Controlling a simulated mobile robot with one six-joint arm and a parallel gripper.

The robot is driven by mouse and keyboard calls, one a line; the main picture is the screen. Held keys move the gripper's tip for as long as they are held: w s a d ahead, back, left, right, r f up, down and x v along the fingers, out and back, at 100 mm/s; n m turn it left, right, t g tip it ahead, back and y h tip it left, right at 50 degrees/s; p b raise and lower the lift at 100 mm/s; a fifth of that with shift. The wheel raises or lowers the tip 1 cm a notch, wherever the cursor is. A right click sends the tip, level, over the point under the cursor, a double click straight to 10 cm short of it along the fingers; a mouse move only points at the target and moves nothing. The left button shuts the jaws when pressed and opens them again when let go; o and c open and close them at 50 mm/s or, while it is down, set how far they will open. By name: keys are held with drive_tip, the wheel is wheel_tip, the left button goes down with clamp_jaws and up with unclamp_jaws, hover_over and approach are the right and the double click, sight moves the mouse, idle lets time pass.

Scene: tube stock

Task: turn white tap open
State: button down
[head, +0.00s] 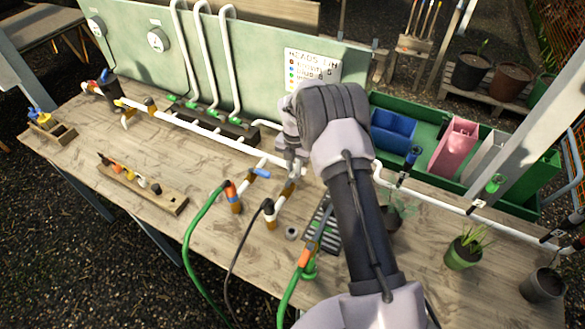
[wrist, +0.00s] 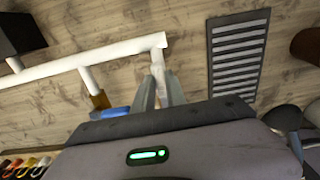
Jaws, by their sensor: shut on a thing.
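A white pipe (head: 215,137) runs along the bench, with short branches coming off it towards the front. The white tap is mostly hidden by my gripper (head: 293,168) at the pipe's right-hand branch; I cannot make out its handle angle. In the wrist view my gripper (wrist: 161,88) has its two fingers close together around a pale piece just below the pipe end, which looks like the white tap (wrist: 158,68). A blue tap (head: 262,173) sits on the neighbouring branch to the left; it also shows in the wrist view (wrist: 117,112).
A green hose (head: 190,235) and a black hose (head: 246,237) hang from the branches. A dark slotted grate (wrist: 238,55) lies to the right. A wooden rack (head: 165,203) holds several coloured pieces.

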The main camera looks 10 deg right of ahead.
sight(294, 171)
drive_tip(key=c, duration=1.4)
unclamp_jaws()
drive_tip(key=shift+a, duration=0.1)
drive_tip(key=shift+o, duration=0.2)
wheel_tip(294, 171, up, 17)
drive_tip(key=p, duration=0.2)
drive_tip(key=shift+r, duration=0.2)
